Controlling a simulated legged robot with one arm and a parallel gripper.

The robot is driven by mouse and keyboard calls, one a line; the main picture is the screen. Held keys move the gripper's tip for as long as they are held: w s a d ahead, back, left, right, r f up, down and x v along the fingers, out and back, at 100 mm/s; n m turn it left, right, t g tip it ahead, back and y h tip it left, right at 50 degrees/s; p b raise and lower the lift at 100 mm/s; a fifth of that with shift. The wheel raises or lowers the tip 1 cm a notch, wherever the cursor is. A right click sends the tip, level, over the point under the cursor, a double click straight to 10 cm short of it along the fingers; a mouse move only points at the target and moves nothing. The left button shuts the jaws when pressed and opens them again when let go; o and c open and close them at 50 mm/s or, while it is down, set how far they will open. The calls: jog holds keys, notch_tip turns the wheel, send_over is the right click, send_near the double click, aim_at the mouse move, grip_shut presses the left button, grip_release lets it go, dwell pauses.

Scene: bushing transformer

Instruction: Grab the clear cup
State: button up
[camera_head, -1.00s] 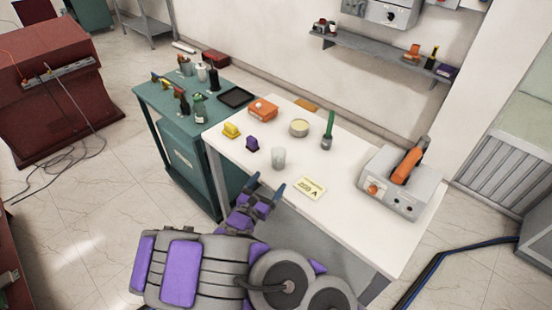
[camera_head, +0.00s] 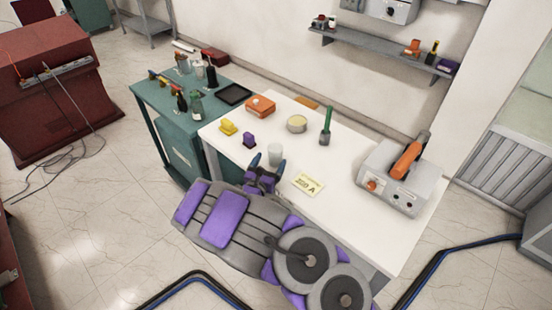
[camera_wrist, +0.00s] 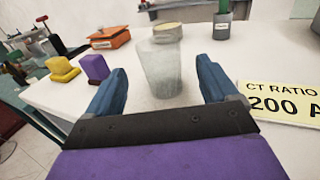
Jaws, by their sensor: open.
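The clear cup (camera_head: 275,154) is a translucent, whitish tumbler standing upright on the white table (camera_head: 335,225). In the wrist view the cup (camera_wrist: 162,69) stands in the middle, between and slightly beyond my two blue fingertips. My gripper (camera_head: 268,166) is open at the near edge of the table, right at the cup. In the wrist view my gripper (camera_wrist: 160,84) has a finger on each side of the cup, with gaps visible on both sides. The cup's base shows above the dark gripper bar.
A yellow block (camera_head: 228,127) and purple block (camera_head: 249,140) stand left of the cup. An orange box (camera_head: 260,106), a round pale-topped tin (camera_head: 297,124) and a green-handled tool (camera_head: 326,127) are behind. A yellow label card (camera_head: 308,184) lies close on the right; a grey device (camera_head: 399,180) stands farther right.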

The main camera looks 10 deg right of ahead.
aim_at(273, 157)
jog(key=shift+w+d, duration=0.1)
jog(key=shift+w, duration=0.3)
jog(key=b+x, duration=0.1)
jog(key=x, duration=0.3)
jog(key=shift+w+d+r, duration=0.15)
jog(key=shift+w+d, duration=0.1)
jog(key=shift+d, duration=0.25)
jog(key=shift+a, duration=0.35)
jog(key=c, duration=0.6)
jog(key=shift+d, duration=0.2)
jog(key=c, duration=0.5)
